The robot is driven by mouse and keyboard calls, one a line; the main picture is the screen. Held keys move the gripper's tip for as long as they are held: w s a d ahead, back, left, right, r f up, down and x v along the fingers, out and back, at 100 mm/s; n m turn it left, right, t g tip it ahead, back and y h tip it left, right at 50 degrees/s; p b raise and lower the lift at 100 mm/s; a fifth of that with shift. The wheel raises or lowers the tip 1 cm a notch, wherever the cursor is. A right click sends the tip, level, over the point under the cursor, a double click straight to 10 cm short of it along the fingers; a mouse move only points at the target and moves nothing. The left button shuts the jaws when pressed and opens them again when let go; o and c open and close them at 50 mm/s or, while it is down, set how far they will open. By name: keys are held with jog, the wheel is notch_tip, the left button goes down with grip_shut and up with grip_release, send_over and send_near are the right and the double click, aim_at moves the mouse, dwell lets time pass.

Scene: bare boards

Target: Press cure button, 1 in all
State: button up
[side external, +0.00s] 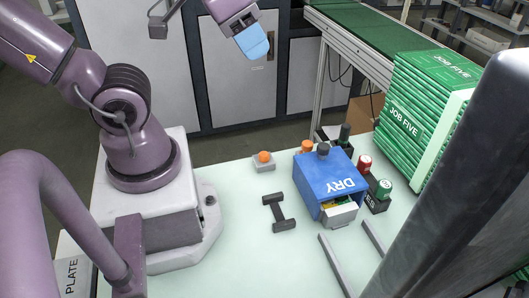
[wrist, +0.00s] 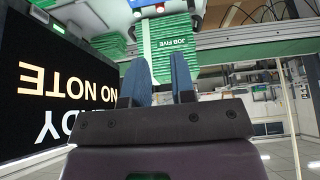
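An orange domed button (side external: 263,156) sits on a small pale grey box on the light green table, left of a blue box marked DRY (side external: 328,178). I take it to be the cure button, though no label on it can be read. The DRY box has a pale drawer at its front, partly out, with green and yellow bits inside. My gripper (side external: 252,42) is high above and behind the button, far from touching it. In the wrist view its two blue fingers (wrist: 159,62) stand apart with nothing between them. The button cannot be made out in the wrist view.
A green JOB FIVE stack (side external: 425,110) stands farther right. A dark screen (wrist: 55,85) shows upside-down text.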

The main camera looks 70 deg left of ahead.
grip_shut()
dwell(1.4)
